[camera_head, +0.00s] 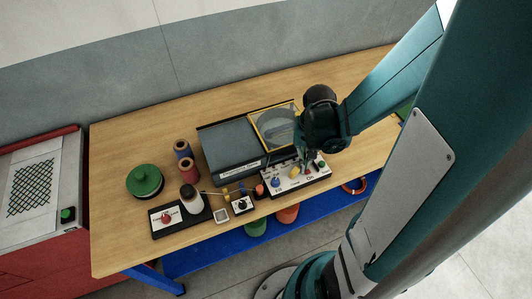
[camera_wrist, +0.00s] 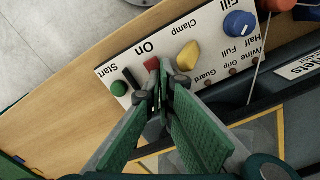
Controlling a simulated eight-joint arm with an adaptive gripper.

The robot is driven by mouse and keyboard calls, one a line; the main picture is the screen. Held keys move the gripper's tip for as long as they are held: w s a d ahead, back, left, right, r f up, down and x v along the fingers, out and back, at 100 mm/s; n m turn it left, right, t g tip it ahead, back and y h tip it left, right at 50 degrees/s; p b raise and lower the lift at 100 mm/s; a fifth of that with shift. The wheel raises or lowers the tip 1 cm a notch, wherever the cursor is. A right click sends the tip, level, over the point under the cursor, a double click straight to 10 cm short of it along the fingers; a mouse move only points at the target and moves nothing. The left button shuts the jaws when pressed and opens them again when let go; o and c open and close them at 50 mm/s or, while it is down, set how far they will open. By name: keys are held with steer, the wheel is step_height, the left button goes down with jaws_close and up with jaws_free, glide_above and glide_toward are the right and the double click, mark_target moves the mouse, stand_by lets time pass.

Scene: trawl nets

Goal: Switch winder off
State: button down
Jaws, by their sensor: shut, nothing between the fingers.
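The winder (camera_head: 229,151) is a dark grey machine on the wooden table, with a yellow-framed clear cover on its right side. Its white control panel (camera_wrist: 187,58) lies in front. In the wrist view it carries a green Start button (camera_wrist: 119,88), a thin black part (camera_wrist: 131,78), a red part (camera_wrist: 152,64) beside the word "On", a yellow Clamp knob (camera_wrist: 188,56) and a blue Fill knob (camera_wrist: 239,24). My gripper (camera_wrist: 168,80) is shut and empty, its tips over the panel close to the red part. Whether they touch is unclear. The gripper hides part of the panel.
Left of the winder stand a green spool (camera_head: 145,180), small reels (camera_head: 187,167), a white-and-black bottle (camera_head: 191,199) and a black base with a red button (camera_head: 167,217). A red cabinet (camera_head: 40,250) adjoins the table. The table's back strip is clear.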

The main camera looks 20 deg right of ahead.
steer(key=shift+r, duration=0.15)
steer(key=shift+r+p, duration=2.45)
steer(key=shift+r, duration=0.9)
steer(key=a+r+n+t+b, duration=0.6)
steer(key=a+r, duration=0.7)
steer(key=r, duration=0.3)
steer(key=shift+t+b, duration=0.45)
steer(key=shift+t, duration=0.15)
steer(key=shift+a+r, duration=0.1)
